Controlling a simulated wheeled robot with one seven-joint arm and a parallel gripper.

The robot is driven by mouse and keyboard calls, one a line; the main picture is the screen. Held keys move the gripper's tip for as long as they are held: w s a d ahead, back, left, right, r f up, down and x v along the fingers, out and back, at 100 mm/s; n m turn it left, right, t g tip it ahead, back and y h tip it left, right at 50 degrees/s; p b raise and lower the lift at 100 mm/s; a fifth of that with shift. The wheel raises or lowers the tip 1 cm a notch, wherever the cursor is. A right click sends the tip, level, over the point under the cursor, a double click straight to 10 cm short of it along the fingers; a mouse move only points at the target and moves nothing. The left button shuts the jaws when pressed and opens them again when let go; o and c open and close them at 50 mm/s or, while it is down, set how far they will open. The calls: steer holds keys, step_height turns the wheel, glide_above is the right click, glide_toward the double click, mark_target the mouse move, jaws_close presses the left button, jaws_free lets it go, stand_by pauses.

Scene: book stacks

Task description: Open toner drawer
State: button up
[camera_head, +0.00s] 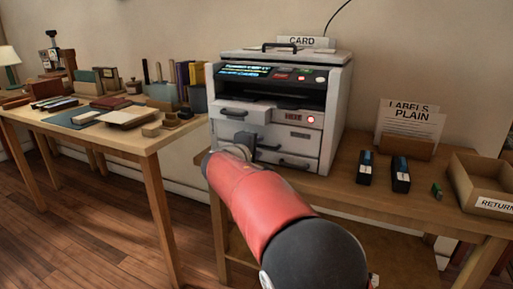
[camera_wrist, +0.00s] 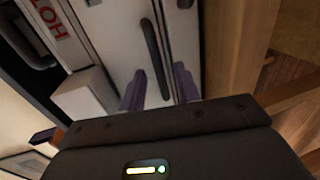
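The white printer (camera_head: 335,120) stands on the wooden table at the centre of the head view. Its front has several panels with dark handles; I cannot read which one is the toner drawer. An upper-left drawer (camera_head: 240,112) sticks out; in the wrist view it is a pale block (camera_wrist: 85,97). My gripper (camera_head: 246,140) is in front of the lower-left panels, partly hidden by my arm. In the wrist view its two fingers (camera_wrist: 160,86) are apart, with a long dark handle (camera_wrist: 152,55) lined up between them. I cannot tell whether they touch it.
Two dark cartridges (camera_head: 366,168) (camera_head: 401,174), a small green item (camera_head: 437,190) and a cardboard RETURN tray (camera_head: 480,180) are right of the printer. A label holder (camera_head: 406,147) stands behind. A desk (camera_head: 95,133) with books is at left, with open floor before it.

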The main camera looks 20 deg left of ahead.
steer(key=shift+c, duration=0.3)
jaws_close()
